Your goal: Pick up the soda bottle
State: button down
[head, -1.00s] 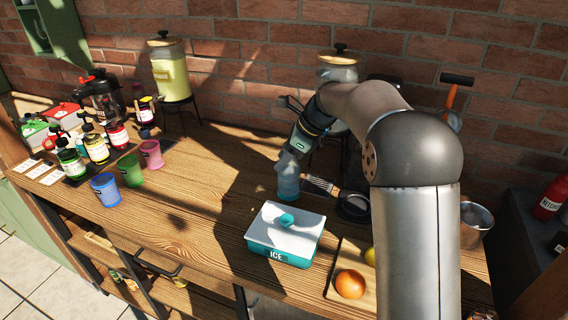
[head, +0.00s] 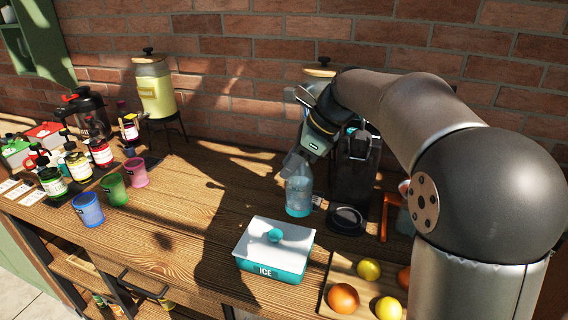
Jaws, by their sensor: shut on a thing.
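The soda bottle (head: 299,198), clear with a light blue lower part, is upright behind the ice box in the middle of the head view. My gripper (head: 298,162) comes down on it from above and is shut on its upper part. The fingers and the shaded gripper body hide the bottle's neck and cap. I cannot tell whether the bottle's base touches the wooden table (head: 200,200).
A white and teal ice box (head: 274,250) stands just in front of the bottle. A dark blender-like jar (head: 356,170) and a round black piece (head: 346,219) are close on the right. Fruit lies on a board (head: 338,268). Cups (head: 88,209) and syrup bottles (head: 78,165) are at left.

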jog(key=shift+s+d+r+b, duration=0.1)
jog(key=shift+s+d+r, duration=0.25)
jog(key=shift+s, duration=0.25)
jog(key=shift+s+d+r+b, duration=0.1)
jog(key=shift+s+d+r, duration=0.25)
jog(key=shift+s, duration=0.2)
jog(key=shift+s+d+r+b, duration=0.1)
jog(key=shift+s+d+r, duration=0.2)
jog(key=shift+s, duration=0.3)
dwell(0.4)
